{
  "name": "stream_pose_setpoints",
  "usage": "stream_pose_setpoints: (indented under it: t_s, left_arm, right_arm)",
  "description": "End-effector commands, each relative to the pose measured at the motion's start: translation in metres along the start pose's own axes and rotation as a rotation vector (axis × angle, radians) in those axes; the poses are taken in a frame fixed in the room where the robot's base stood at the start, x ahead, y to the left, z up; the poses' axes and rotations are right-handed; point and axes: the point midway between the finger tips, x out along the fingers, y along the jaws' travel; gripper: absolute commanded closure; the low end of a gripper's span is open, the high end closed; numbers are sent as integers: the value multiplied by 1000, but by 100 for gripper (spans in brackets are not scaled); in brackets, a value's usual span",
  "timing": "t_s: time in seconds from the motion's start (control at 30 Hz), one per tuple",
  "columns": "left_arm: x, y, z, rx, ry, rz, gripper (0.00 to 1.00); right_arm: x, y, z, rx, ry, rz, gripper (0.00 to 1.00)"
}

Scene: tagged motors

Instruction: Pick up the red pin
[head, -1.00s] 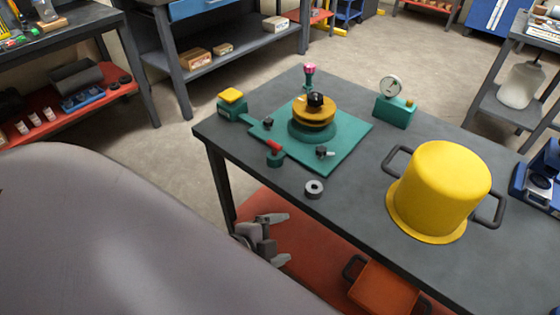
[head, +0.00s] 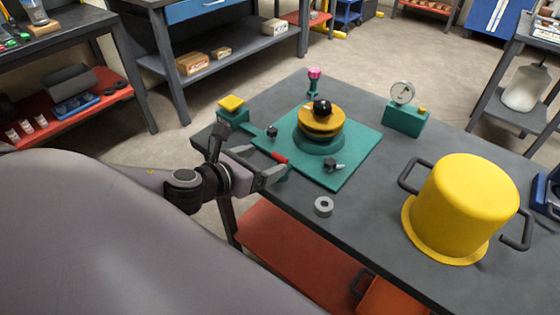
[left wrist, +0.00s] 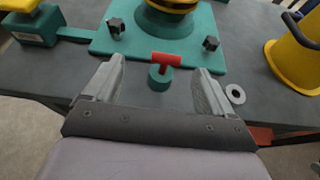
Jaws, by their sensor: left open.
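The red pin (left wrist: 166,59) is a short red T-shaped handle seated on a small round green post (left wrist: 160,77) at the near edge of the green base plate. In the head view the red pin (head: 274,158) shows just beyond my left gripper (head: 274,171), which partly hides the post. In the left wrist view my left gripper (left wrist: 160,80) is open and empty, with its fingers to either side of the post in the picture; the pin is beyond the fingertips. My right gripper is not in view.
The green plate (head: 352,165) carries a yellow-topped round fixture (head: 321,125) and black clamps. A grey ring (head: 323,206) lies near the table's front edge. A yellow pot (head: 465,205) stands right, a dial gauge (head: 404,112) behind. A yellow-topped green block (head: 232,109) stands left.

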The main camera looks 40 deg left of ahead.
Motion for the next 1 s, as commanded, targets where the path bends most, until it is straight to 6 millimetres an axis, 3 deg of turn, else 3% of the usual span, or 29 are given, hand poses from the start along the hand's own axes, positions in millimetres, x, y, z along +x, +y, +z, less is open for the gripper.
stream_pose_setpoints:
  t_s: [0.6,0.9,0.93,1.0]
  left_arm:
    - [58,-9,-2,-7,1,-1,15]
    - [61,-9,-3,-6,2,-2,15]
    - [61,-9,-3,-6,2,-2,22]
    - [61,-9,-3,-6,2,-2,44]
  right_arm:
    - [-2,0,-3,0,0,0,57]
    - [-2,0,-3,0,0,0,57]
    - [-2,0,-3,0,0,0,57]
    - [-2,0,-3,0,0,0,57]
